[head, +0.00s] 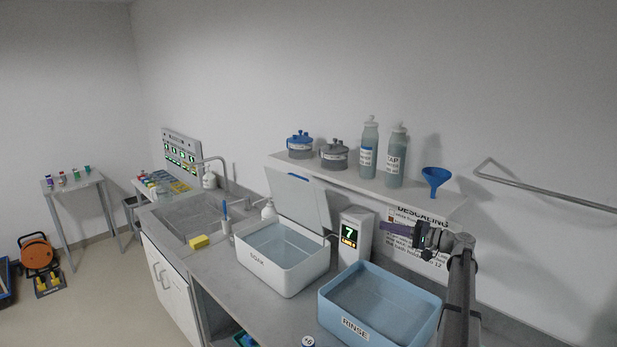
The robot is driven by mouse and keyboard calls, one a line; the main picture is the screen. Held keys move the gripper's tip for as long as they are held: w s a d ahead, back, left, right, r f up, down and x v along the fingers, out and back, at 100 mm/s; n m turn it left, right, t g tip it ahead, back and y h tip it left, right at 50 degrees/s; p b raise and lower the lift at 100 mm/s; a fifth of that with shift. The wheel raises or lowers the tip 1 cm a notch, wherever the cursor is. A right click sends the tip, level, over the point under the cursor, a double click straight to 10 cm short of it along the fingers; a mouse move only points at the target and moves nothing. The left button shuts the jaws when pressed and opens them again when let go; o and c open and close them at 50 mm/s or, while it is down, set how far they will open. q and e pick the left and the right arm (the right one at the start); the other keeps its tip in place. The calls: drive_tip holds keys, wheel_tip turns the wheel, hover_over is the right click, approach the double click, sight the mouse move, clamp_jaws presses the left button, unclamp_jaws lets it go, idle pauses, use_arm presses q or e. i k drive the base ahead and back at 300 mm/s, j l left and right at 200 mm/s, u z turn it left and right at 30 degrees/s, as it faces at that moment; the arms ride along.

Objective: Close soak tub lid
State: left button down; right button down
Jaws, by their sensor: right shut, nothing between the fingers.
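The soak tub (277,277) is a white box labelled SOAK, standing on the grey counter and holding clear liquid. Its lid (299,201) is a pale grey panel hinged at the back edge. The lid stands raised, leaning back towards the wall, and the tub is open. My right gripper (386,229) is shut and empty, held above the blue rinse tub, to the right of the lid and apart from it. My left gripper is out of view.
The blue tub labelled RINSE (379,304) stands to the right. A white timer box (355,234) showing 7 stands between the tubs at the back. A shelf (368,186) with bottles and a blue funnel (434,180) overhangs the counter. A sink (190,216) lies left.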

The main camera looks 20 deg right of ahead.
sight(306, 203)
drive_tip(key=i, duration=1.25)
